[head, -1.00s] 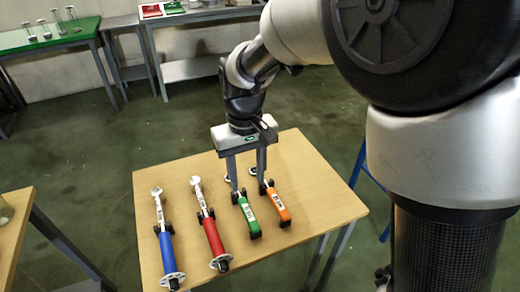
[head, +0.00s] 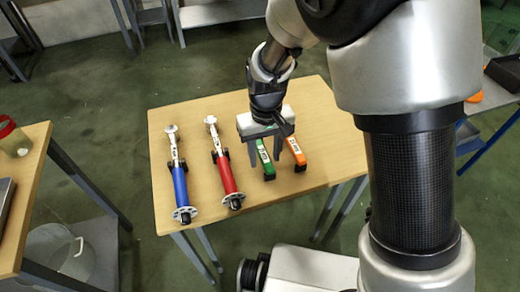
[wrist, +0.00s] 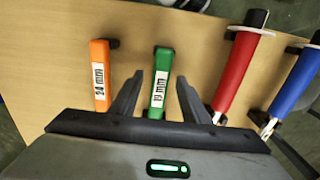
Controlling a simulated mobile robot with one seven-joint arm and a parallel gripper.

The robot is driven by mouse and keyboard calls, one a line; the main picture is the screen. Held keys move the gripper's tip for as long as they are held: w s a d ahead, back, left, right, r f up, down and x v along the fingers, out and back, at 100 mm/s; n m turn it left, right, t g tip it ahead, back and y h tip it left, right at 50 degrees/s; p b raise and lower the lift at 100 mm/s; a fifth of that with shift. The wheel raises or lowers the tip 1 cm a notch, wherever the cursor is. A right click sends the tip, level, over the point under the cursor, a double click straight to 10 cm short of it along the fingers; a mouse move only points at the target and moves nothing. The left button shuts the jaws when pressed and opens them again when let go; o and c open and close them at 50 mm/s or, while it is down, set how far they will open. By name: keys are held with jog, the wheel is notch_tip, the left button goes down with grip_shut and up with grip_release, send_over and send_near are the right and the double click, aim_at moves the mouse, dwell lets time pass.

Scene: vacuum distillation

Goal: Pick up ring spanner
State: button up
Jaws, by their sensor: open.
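The wooden table carries tools in a row on small black rests. One has a green handle (head: 265,161) with a white label, another an orange handle (head: 296,152) labelled 14 mm in the wrist view (wrist: 100,76). I cannot tell for sure which is the ring spanner; the working ends of both are hidden by my gripper. My gripper (wrist: 158,80) is open and empty, pointing down. In the wrist view its fingers lie either side of the green handle (wrist: 163,70); the orange handle is outside them, to the left. Whether the fingers touch anything I cannot tell.
A red-handled tool (head: 226,178) and a blue-handled tool (head: 180,186), each with a round flange, lie to the left. The wooden table (head: 215,113) is bare at its far side. A second table (head: 28,175) with a red-lidded jar (head: 12,137) stands at far left.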

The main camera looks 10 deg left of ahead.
jog(key=shift+f, duration=0.7)
grip_shut()
jog(key=shift+r, duration=0.1)
dwell(0.7)
